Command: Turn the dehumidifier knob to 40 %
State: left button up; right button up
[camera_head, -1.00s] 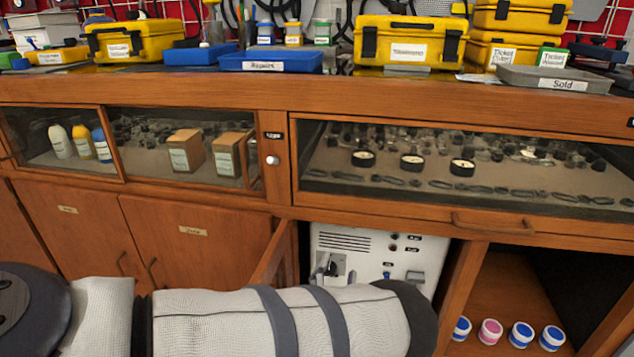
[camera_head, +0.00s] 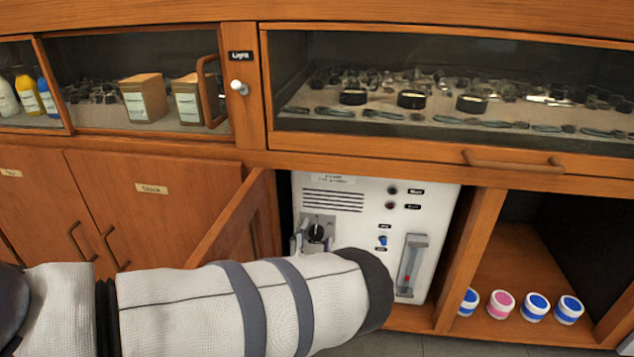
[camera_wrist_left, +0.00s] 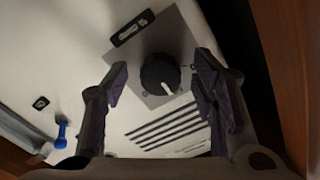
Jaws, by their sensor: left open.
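The white dehumidifier (camera_head: 375,215) stands in the open cabinet under the bench. Its black knob (camera_head: 317,233) sits on a grey plate at the upper left of its front. In the left wrist view the knob (camera_wrist_left: 160,74) shows a white pointer line, and the plate's scale marks are too small to read. My left gripper (camera_head: 314,240) is at the knob in the head view. In the wrist view the left gripper (camera_wrist_left: 160,82) is open, with one finger on each side of the knob and gaps between. My right gripper is not in view.
An open wooden door (camera_head: 237,222) stands just left of the dehumidifier. A blue switch (camera_head: 383,240) and a gauge with a red mark (camera_head: 411,265) are on its front. Several small jars (camera_head: 501,304) stand in the compartment to the right.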

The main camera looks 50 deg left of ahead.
pick_arm(q)
jog(key=shift+w+a, duration=0.15)
jog(key=shift+w, duration=0.05)
jog(key=c, duration=1.2)
jog(key=shift+o, duration=0.2)
jog(key=n+p, duration=0.2)
jog(key=n, duration=0.3)
jog(key=shift+r+n, duration=0.1)
jog(key=shift+n, duration=0.3)
jog(key=n+p, duration=0.1)
jog(key=n, duration=0.3)
jog(key=shift+p, duration=0.35)
jog(key=shift+n, duration=1.1)
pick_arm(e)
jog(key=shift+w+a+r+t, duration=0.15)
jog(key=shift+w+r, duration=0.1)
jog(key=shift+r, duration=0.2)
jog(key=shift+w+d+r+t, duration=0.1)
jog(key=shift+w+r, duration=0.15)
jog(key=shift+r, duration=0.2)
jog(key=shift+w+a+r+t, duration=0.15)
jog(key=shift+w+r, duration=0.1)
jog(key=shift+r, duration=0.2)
pick_arm(q)
jog(key=shift+f, duration=0.2)
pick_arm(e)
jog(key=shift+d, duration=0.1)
